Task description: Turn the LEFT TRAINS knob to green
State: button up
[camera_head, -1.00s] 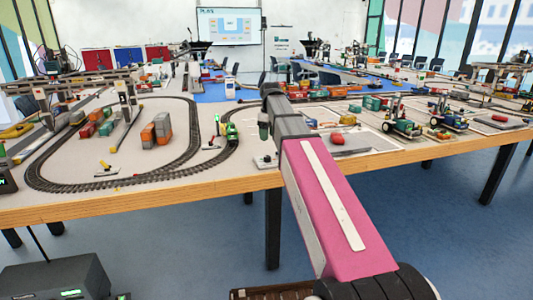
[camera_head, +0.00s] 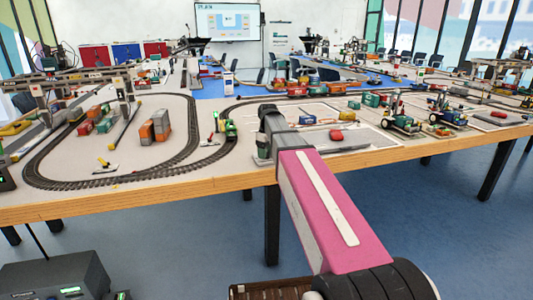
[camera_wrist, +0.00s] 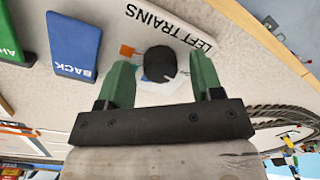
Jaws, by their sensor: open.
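The LEFT TRAINS knob (camera_wrist: 158,64) is round and black with a white pointer mark, in the wrist view. It sits on a pale dial with an orange patch showing at its left; no green patch is visible on the dial. The white LEFT TRAINS label plate (camera_wrist: 172,28) lies just beyond it. My gripper (camera_wrist: 161,75) is open, its two green fingers on either side of the knob, with gaps visible. Whether the fingertips are down at knob height is hard to tell. In the head view my gripper (camera_head: 262,150) is at the table's front edge, largely hidden by my arm.
A blue BACK block (camera_wrist: 74,46) and a partly visible green block (camera_wrist: 10,40) lie left of the knob in the wrist view. Curved train track (camera_head: 110,180) with a green locomotive (camera_head: 226,126) lies left of my arm. Model vehicles (camera_head: 400,125) stand to the right.

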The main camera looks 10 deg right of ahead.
jog(key=shift+f, duration=0.1)
jog(key=c, duration=0.9)
jog(key=m, duration=0.3)
jog(key=shift+m, duration=2.4)
jog(key=o, duration=0.9)
